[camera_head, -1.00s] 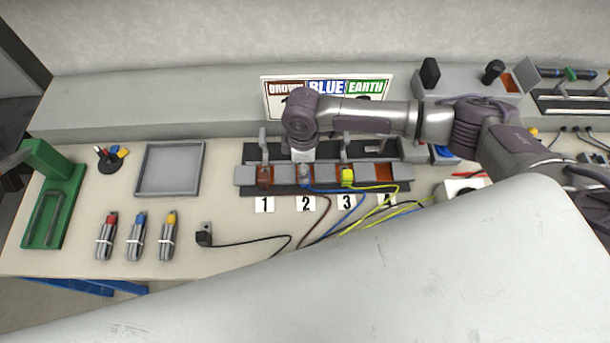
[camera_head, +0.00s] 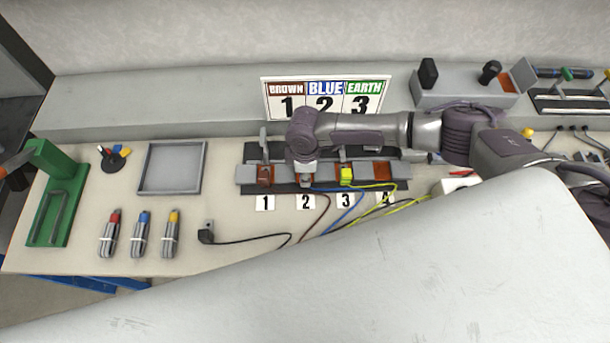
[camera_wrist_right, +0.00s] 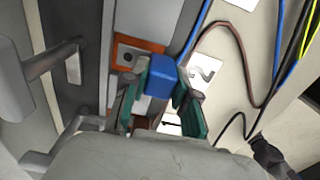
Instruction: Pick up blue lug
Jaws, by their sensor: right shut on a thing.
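In the head view my right gripper (camera_head: 307,178) points down at the terminal strip (camera_head: 335,173), over the place marked 2. In the right wrist view the blue lug (camera_wrist_right: 160,77) sits between the two green-padded fingers of my right gripper (camera_wrist_right: 160,88), which is shut on it. An orange terminal block (camera_wrist_right: 138,50) lies close to the lug. I do not see my left gripper.
Clamp levers (camera_head: 264,145) stand behind the strip. A sign (camera_head: 326,97) stands behind. An empty grey tray (camera_head: 171,168) and bundled tools (camera_head: 141,234) lie to the left.

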